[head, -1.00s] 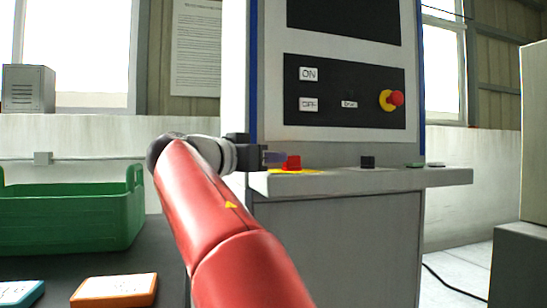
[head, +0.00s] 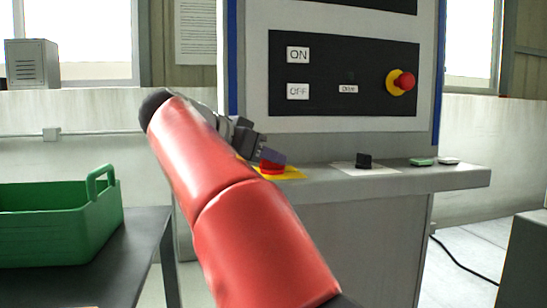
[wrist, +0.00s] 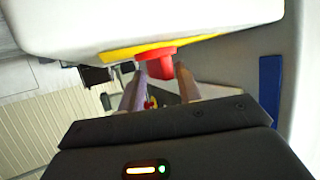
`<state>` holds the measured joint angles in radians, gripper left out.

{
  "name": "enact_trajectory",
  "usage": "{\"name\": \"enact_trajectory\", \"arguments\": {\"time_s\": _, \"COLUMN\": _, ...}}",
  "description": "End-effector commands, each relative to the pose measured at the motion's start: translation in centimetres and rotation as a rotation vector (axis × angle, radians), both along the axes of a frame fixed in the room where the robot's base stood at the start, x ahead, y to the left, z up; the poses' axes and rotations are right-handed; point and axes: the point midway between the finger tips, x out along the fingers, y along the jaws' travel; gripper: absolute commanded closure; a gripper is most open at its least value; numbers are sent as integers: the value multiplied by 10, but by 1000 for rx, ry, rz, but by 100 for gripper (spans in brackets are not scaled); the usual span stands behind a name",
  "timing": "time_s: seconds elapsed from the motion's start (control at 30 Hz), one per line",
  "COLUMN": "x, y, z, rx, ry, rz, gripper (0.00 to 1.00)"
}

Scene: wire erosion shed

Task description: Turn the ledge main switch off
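The ledge main switch is a red knob (head: 272,170) on a yellow plate (head: 293,173) at the left of the machine's ledge. My gripper (head: 268,155) is right at the knob and hides its upper part in the head view. In the wrist view the red knob (wrist: 160,64) shows between the tips of my two fingers, with the yellow plate (wrist: 125,53) behind it. My gripper (wrist: 160,78) is open, one finger on each side of the knob. I cannot tell whether either finger touches it.
A black knob (head: 364,161) on a white plate and small green and white items (head: 422,162) sit farther right on the ledge (head: 400,182). The upright panel has ON and OFF labels and a red emergency knob (head: 403,81). A green crate (head: 60,225) stands on the left table.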

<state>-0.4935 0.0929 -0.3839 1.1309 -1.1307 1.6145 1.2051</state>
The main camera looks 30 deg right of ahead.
Motion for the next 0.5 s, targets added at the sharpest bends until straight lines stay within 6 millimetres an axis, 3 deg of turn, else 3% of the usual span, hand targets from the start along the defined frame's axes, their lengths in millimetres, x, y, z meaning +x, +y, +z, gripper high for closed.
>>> {"name": "enact_trajectory", "arguments": {"time_s": 0.17, "x": 3, "y": -14, "z": -6, "rx": 1, "ry": 0, "rz": 0, "gripper": 66}}
{"name": "enact_trajectory", "arguments": {"time_s": 0.43, "x": 4, "y": -16, "z": -6, "rx": 0, "ry": -1, "rz": 2, "gripper": 66}}
{"name": "enact_trajectory", "arguments": {"time_s": 0.5, "x": 3, "y": -16, "z": -6, "rx": 0, "ry": 0, "rz": 1, "gripper": 72}}
